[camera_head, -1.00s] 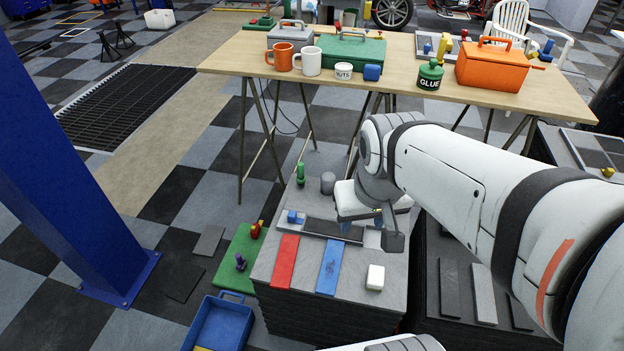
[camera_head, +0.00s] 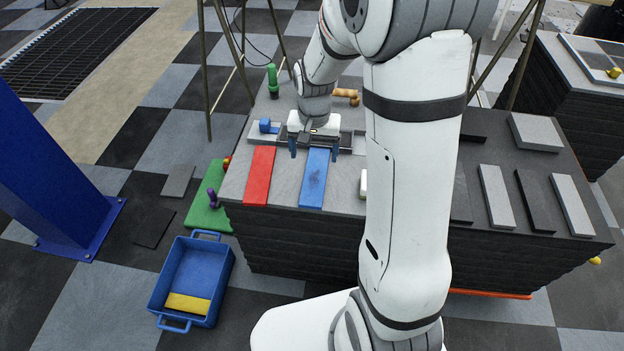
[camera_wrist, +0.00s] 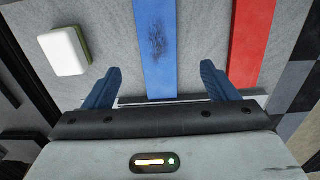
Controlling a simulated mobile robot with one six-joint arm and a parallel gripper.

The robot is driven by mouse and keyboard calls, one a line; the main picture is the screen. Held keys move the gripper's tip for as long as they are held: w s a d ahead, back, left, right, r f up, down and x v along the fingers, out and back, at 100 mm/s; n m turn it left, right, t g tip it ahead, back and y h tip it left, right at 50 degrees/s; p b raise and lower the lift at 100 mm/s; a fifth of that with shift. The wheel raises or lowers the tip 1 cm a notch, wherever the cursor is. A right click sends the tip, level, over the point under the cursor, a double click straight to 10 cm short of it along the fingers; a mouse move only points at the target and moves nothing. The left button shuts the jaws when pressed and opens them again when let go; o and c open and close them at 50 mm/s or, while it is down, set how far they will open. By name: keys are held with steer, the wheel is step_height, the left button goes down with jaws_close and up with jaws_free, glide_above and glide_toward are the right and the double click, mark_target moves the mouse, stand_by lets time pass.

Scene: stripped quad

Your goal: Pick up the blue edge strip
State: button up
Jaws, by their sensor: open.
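The blue edge strip (camera_head: 314,178) lies flat on the grey stack of tiles, right of the red strip (camera_head: 260,175), with a gap between them. It has a dark smudge on its face. In the wrist view the blue strip (camera_wrist: 157,45) runs between the two fingers of my gripper (camera_wrist: 160,88), which is open and empty. The red strip (camera_wrist: 250,45) is outside the fingers, at right. In the head view my gripper (camera_head: 314,150) is at the far end of the blue strip, its blue fingers on either side. Height above the strip is hard to tell.
A white block (camera_wrist: 63,51) with a green underside lies beside the strip. A small blue object (camera_head: 266,126) and a green-handled tool (camera_head: 272,80) are behind. A blue crate (camera_head: 194,277) holding a yellow piece stands on the floor. Grey and black tiles lie at right.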

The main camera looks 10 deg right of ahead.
mark_target(315, 175)
steer(key=f, duration=0.2)
steer(key=f+b, duration=0.1)
steer(key=f, duration=0.1)
steer(key=shift+w, duration=0.25)
steer(key=f, duration=0.1)
steer(key=f+b, duration=0.1)
steer(key=f, duration=0.1)
steer(key=f+b, duration=0.1)
steer(key=f, duration=0.1)
steer(key=shift+w+d, duration=0.25)
steer(key=shift+d, duration=0.1)
steer(key=shift+c, duration=0.2)
steer(key=c, duration=1.1)
steer(key=shift+r, duration=0.1)
